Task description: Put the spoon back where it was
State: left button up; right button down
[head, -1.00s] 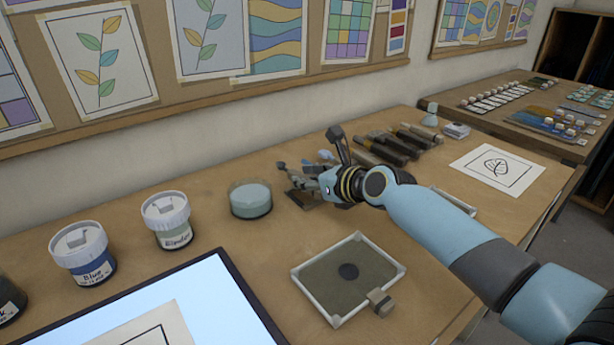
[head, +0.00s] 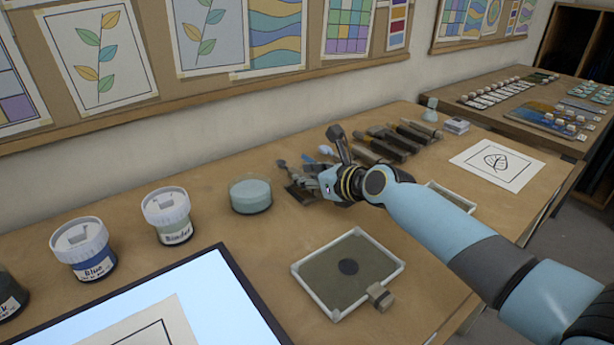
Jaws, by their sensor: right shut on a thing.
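My right gripper (head: 318,185) is low over the table, to the right of the round dish, at a small dark rest with thin tools (head: 300,193). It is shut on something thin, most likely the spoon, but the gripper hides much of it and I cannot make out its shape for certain. A dark small tip (head: 282,164) and a blue tip (head: 326,150) show beside the gripper. I cannot tell which of these belongs to the spoon. My left gripper is not in view.
A round glass dish (head: 250,195) stands left of the gripper. Binder (head: 169,215) and Blue (head: 84,250) jars are farther left. Several dark-handled tools (head: 405,135) lie behind. A leaf drawing (head: 497,164) lies at right.

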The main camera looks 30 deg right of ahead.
jog(key=shift+f, duration=0.25)
dwell(0.3)
jog(key=c, duration=1.1)
grip_release()
